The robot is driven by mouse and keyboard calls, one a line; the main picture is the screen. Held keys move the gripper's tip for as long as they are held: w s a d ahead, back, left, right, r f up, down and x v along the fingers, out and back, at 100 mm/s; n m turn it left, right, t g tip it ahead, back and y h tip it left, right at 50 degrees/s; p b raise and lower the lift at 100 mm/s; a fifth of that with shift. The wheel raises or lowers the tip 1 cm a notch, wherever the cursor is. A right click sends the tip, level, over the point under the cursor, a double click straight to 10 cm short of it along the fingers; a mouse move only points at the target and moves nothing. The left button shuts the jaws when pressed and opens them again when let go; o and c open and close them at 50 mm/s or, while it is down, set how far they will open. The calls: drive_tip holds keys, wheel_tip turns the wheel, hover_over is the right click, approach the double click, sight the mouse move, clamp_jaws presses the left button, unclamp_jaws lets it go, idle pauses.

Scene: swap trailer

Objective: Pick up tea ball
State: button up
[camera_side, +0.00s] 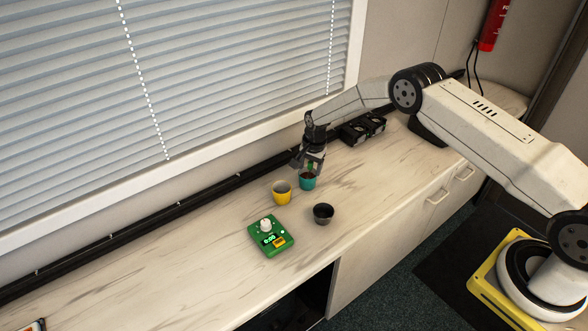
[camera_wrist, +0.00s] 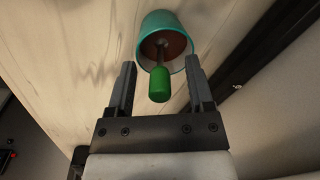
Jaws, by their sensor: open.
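A teal cup (camera_side: 308,182) stands on the counter and also shows in the wrist view (camera_wrist: 154,27), with brown inside. A green handle (camera_wrist: 159,84) sticks up out of it on a thin stem; this looks like the tea ball's handle, and the ball end is hard to make out inside the cup. The green handle also shows in the side view (camera_side: 311,165). My gripper (camera_side: 309,168) is open above the teal cup. In the wrist view my gripper's fingers (camera_wrist: 159,67) stand on either side of the handle, with visible gaps.
A yellow cup (camera_side: 282,193) stands left of the teal cup, and a dark cup (camera_side: 323,214) stands in front of it. A green device (camera_side: 271,237) sits nearer the front. Black boxes (camera_side: 363,129) lie behind by the wall. The left counter is mostly clear.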

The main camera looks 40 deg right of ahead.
idle(0.3)
clamp_jaws()
idle(1.3)
